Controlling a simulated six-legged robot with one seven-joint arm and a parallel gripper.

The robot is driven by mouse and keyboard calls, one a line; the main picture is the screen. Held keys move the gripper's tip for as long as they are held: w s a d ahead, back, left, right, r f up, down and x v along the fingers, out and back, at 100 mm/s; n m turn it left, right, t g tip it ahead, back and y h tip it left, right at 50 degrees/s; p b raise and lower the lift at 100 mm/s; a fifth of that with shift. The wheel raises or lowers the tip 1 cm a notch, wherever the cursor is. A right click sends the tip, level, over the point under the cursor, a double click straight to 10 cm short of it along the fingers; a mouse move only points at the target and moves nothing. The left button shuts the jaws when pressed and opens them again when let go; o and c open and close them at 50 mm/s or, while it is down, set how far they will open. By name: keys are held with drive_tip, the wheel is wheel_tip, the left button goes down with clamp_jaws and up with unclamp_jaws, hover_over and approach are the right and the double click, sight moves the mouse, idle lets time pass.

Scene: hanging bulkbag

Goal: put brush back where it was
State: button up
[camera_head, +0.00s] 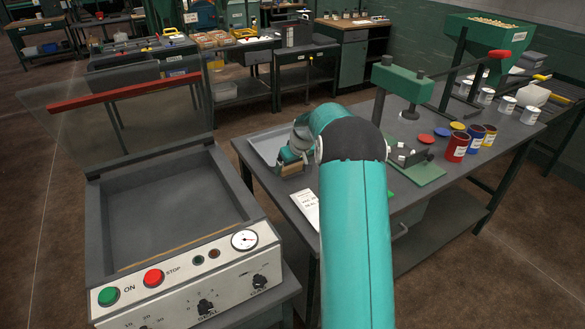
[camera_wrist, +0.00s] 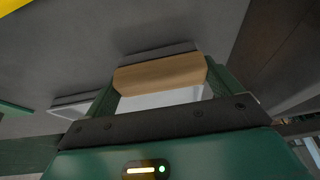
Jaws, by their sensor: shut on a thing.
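In the head view only a small brown part of the brush (camera_head: 294,169) shows under the gripper; my arm hides the rest. A pale surface shows behind the brush in the wrist view. I cannot tell whether the brush touches the tray.
A white printed sheet (camera_head: 307,208) lies just in front of the tray. A green press (camera_head: 405,80) stands farther back, with red, blue and yellow cans (camera_head: 456,145) to its right. A machine with a raised clear lid (camera_head: 125,105) stands at the left.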

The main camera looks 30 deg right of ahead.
drive_tip(key=shift+f, duration=0.45)
drive_tip(key=shift+f, duration=0.15)
drive_tip(key=o, duration=0.7)
